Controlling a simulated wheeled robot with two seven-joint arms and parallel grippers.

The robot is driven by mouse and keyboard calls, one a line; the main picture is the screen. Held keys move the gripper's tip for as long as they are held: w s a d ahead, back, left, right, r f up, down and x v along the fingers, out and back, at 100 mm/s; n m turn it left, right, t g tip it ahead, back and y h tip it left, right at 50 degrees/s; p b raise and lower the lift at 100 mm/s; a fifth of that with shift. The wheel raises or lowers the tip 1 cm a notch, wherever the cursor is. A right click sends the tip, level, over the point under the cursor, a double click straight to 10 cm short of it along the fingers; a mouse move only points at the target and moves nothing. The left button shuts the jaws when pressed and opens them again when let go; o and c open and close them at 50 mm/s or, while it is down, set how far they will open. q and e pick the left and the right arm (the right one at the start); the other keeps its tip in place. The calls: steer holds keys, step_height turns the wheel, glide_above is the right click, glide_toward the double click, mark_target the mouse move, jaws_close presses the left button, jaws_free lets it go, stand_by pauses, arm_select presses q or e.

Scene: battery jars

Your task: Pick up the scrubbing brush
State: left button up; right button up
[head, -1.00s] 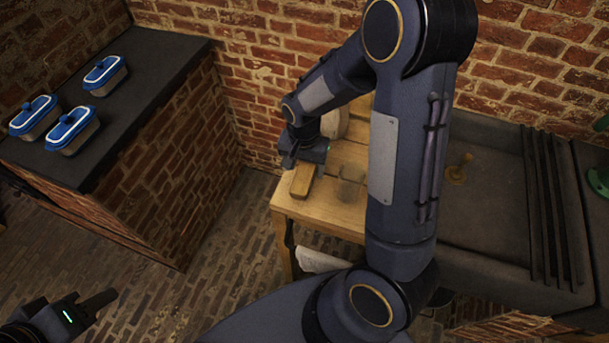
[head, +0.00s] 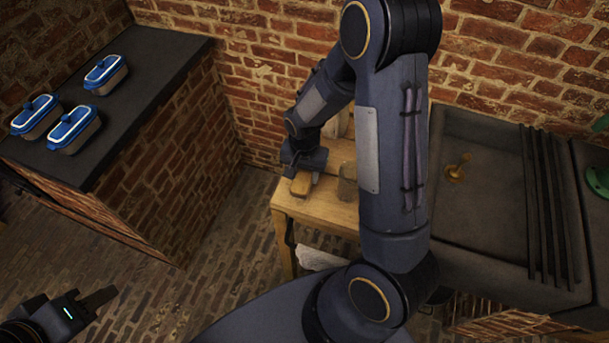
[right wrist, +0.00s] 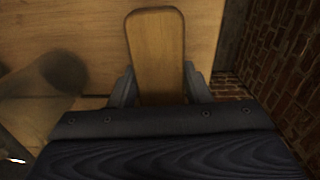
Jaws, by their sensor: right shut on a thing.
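The scrubbing brush (head: 300,186) shows a wooden, rounded back, over the left front part of a wooden table. In the right wrist view the brush (right wrist: 157,45) lies between the two fingers of my right gripper (right wrist: 160,86), which is shut on its near end. In the head view my right gripper (head: 302,172) is at the brush's far end. I cannot tell whether the brush touches the table; its bristles are hidden. My left gripper (head: 98,298) is at the lower left, far from the brush; its finger gap does not show clearly.
The wooden table (head: 325,212) also bears a small greyish jar (head: 347,184), right of the brush. A dark sink (head: 480,200) is to the right. Several blue-lidded containers (head: 73,128) stand on the dark counter (head: 150,70) at left. A brick wall is behind.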

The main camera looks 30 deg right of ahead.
mark_target(305, 174)
steer(key=shift+w+r, duration=0.1)
steer(key=shift+r, duration=0.45)
steer(key=r, duration=0.2)
steer(key=shift+s+r, duration=0.3)
steer(key=shift+r, duration=0.1)
steer(key=s+d+r+b, duration=0.1)
steer(key=s+r, duration=0.8)
steer(key=s, duration=0.4)
steer(key=shift+s+d, duration=0.2)
steer(key=shift+s, duration=0.1)
